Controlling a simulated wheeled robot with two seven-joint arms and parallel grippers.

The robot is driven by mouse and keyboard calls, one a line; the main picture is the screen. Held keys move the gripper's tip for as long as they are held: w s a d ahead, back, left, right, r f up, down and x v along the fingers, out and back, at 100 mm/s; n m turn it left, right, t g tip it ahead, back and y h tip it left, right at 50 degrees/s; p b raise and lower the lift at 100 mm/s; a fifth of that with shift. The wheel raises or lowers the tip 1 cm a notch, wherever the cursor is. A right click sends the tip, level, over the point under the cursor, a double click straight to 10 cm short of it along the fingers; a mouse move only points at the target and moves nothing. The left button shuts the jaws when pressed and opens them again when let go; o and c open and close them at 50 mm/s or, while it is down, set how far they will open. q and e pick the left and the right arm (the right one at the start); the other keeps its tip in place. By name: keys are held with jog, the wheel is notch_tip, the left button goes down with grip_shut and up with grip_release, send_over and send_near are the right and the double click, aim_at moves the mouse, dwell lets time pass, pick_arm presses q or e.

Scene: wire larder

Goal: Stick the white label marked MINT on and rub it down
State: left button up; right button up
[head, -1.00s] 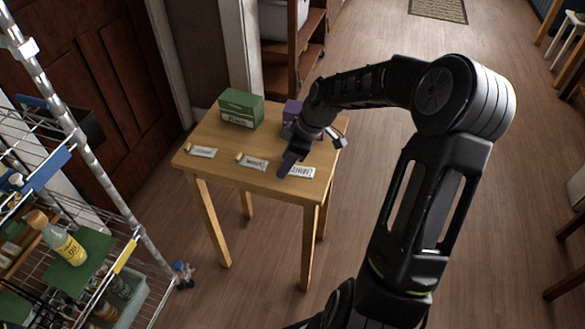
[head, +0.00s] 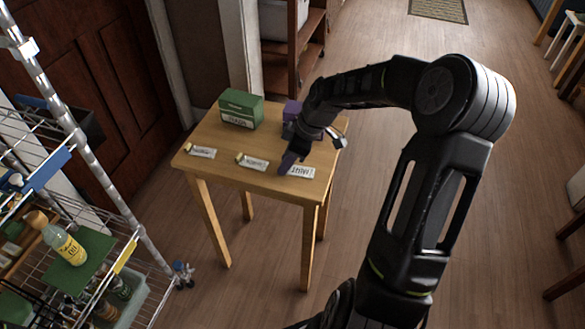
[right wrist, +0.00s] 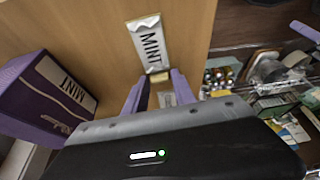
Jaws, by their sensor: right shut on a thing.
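The white label marked MINT (right wrist: 148,42) shows just past my right fingertips in the right wrist view, with its yellowish end between them. In the head view the label (head: 302,172) is at the table's front right. My right gripper (right wrist: 160,78) has purple fingers and is shut on the label's near end. In the head view my right gripper (head: 288,163) is low over the table; I cannot tell whether the label is clear of the wood. A purple box (right wrist: 30,95) with a white MINT panel stands beside the gripper, and my arm partly hides this box (head: 291,108) in the head view. My left gripper is not in view.
The small wooden table (head: 215,135) also holds a green box (head: 240,109) at the back and two more white labels, one at left (head: 203,152) and one in the middle (head: 255,164). A wire rack (head: 125,225) with bottles stands at left. Open floor surrounds the table's right side.

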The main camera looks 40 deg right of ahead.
grip_shut()
notch_tip(320, 180, up, 10)
dwell(0.5)
dwell(0.4)
